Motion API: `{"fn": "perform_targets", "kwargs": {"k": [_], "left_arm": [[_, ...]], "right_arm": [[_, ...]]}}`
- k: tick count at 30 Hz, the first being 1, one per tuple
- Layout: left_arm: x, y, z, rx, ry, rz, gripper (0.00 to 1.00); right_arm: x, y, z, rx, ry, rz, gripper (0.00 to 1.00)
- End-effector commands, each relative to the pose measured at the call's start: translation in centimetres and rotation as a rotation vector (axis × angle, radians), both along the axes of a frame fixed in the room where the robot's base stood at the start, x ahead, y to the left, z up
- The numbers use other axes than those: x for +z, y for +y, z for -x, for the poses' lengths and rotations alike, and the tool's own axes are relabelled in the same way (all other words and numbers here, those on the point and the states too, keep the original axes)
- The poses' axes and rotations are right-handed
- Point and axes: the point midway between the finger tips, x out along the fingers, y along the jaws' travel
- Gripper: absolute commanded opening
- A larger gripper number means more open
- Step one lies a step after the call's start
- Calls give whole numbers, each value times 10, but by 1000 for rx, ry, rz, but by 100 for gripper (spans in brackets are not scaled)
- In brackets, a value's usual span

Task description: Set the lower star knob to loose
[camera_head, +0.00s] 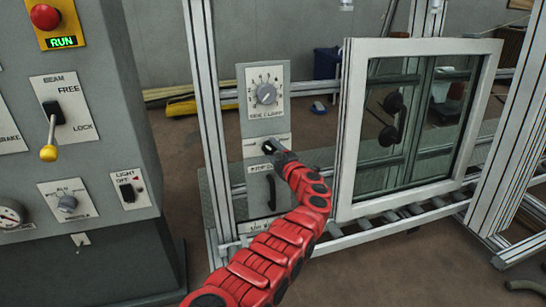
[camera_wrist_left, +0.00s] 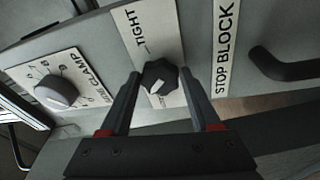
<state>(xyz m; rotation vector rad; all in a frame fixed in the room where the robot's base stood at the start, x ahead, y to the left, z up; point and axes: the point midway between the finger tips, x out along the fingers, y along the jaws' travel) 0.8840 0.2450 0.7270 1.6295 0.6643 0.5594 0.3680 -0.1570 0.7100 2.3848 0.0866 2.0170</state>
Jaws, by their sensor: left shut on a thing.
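The lower star knob (camera_wrist_left: 160,75) is dark, with a white pointer mark, on a white plate (camera_wrist_left: 137,30) reading TIGHT at one end. In the wrist view the pointer is on the side of the knob away from the word TIGHT. My left gripper (camera_wrist_left: 161,73) is shut on the knob, one finger on each side. In the head view my left gripper (camera_head: 272,150) reaches the panel below the round dial, and it mostly hides the knob. My right gripper is in neither view.
The numbered clamp dial (camera_head: 265,93) is above the knob; it also shows in the wrist view (camera_wrist_left: 57,93). A dark stop block handle (camera_wrist_left: 282,65) is beside the knob plate. A framed window (camera_head: 420,120) stands right of the panel, and a grey control console (camera_head: 95,190) stands left.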

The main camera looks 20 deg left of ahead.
Motion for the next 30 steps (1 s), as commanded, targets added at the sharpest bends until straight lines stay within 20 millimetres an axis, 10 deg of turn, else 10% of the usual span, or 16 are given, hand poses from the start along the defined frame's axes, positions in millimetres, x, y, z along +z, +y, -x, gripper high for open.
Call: {"fn": "perform_targets", "kwargs": {"k": [30], "left_arm": [[4,0,-1,57,-302,447,8]], "right_arm": [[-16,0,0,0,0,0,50]]}}
